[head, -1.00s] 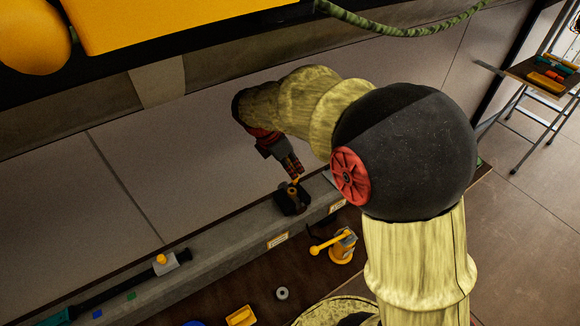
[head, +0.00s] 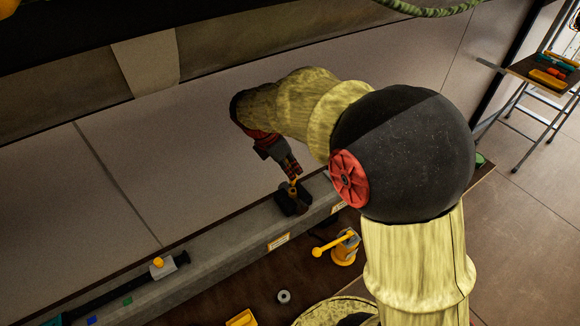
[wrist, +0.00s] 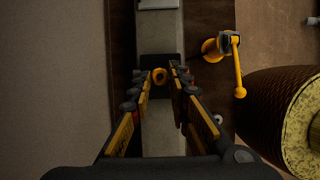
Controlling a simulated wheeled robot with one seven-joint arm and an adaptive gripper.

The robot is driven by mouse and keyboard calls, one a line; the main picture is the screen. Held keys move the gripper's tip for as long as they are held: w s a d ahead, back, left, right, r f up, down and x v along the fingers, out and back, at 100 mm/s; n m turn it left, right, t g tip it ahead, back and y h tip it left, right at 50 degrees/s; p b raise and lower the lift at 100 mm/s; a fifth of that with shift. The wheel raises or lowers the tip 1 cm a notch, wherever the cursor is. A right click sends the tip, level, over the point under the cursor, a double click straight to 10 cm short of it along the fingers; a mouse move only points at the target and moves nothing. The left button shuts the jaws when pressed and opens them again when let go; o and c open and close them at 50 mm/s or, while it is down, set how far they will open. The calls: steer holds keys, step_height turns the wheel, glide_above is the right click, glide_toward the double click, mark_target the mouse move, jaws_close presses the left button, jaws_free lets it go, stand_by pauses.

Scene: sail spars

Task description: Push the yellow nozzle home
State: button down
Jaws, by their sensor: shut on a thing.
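The yellow nozzle (wrist: 160,76) is a small ring-shaped piece between my fingertips in the wrist view. In the head view a bit of yellow (head: 294,184) shows at the tip of my gripper (head: 293,178). My gripper in the wrist view (wrist: 160,84) is shut on the nozzle. The nozzle is over a black block (wrist: 145,62) on the grey rail, also seen in the head view (head: 288,204). How deep the nozzle sits in the block cannot be told; the fingers hide its sides.
A yellow-orange device with a lever (head: 344,247) stands right of the rail (head: 225,258). A grey ring (head: 284,296) lies on the brown bench. A wall runs behind the rail.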

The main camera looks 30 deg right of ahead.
step_height(320, 180, down, 2)
steer(key=shift+f+b, duration=0.1)
steer(key=shift+b, duration=0.7)
steer(key=shift+r+p, duration=0.2)
steer(key=shift+p, duration=0.75)
steer(key=shift+f, duration=1.65)
steer(key=c, duration=1.6)
jaws_free()
steer(key=shift+r, duration=0.1)
steer(key=v, duration=1.2)
